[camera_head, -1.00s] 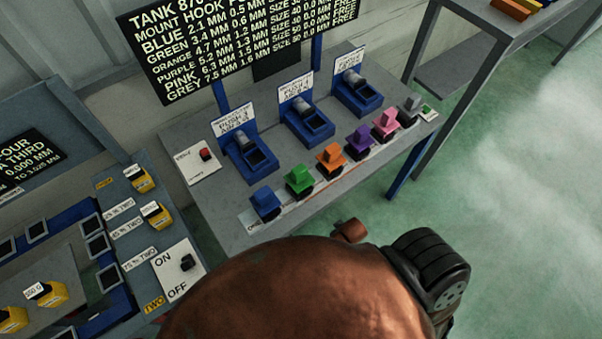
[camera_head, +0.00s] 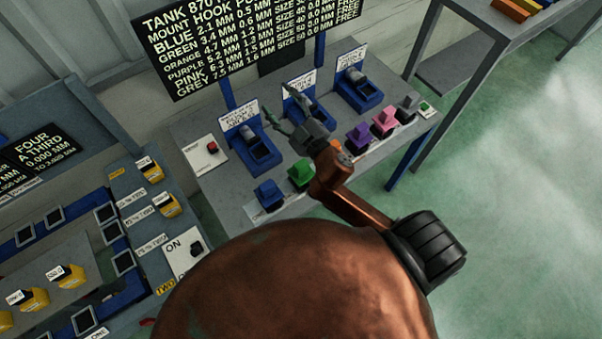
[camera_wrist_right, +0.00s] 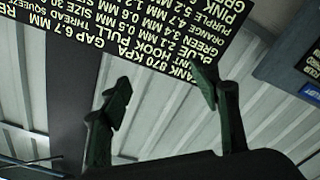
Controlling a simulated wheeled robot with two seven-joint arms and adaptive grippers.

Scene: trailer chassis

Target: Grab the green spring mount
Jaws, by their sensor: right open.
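The green spring mount (camera_head: 301,173) stands in the row of coloured mounts along the front of the grey bench, between the blue mount and my right arm. My right gripper (camera_head: 279,102) is open and empty. It is raised over the bench, beyond the green mount, in front of the blue fixtures, with its fingers pointing to the back left. In the right wrist view its two dark fingers (camera_wrist_right: 163,88) are spread apart, with only the text board and wall behind them. The green mount is not in that view. My left gripper is not in view.
A blue mount (camera_head: 269,194) stands left of the green one. Purple (camera_head: 359,136), pink (camera_head: 384,122) and grey (camera_head: 407,107) mounts stand to the right. My arm largely covers the orange mount's place. Blue fixtures (camera_head: 262,152) and a text board (camera_head: 215,45) stand behind.

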